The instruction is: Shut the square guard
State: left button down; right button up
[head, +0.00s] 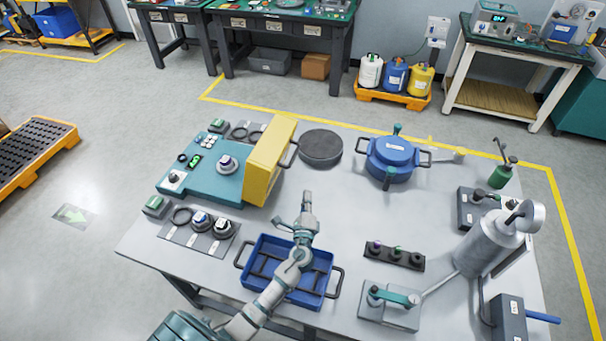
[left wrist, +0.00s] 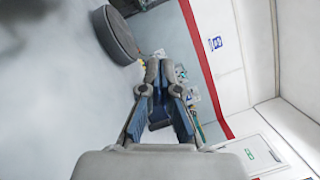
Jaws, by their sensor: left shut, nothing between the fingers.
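The square guard (head: 270,160) is a yellow box-like cover with a dark handle on its right face. It stands raised on edge at the right side of the teal machine (head: 200,183), whose top with a round fixture (head: 227,164) is uncovered. My left gripper (head: 307,196) is shut and empty. In the head view it shows above the back edge of the blue tray, to the right of and nearer than the guard, apart from it. Its closed fingers also show in the left wrist view (left wrist: 160,66); the guard does not show there. My right gripper is not in view.
A dark round disc (head: 320,148) lies right of the guard; it also shows in the left wrist view (left wrist: 115,36). A blue pot (head: 390,160) stands further right. The blue tray (head: 250,287) is under my left arm. Bare table lies between the disc and tray.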

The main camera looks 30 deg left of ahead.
pick_arm(q)
jog(key=w+a+r+p, duration=0.2)
jog(key=w+a+r, duration=0.1)
jog(key=w+a, duration=0.4)
jog(key=shift+a+r, duration=0.15)
jog(key=shift+a, duration=0.45)
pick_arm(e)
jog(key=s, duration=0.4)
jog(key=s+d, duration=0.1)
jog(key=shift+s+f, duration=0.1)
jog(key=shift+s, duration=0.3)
pick_arm(q)
jog(key=shift+d+r, duration=0.1)
jog(key=shift+r, duration=0.15)
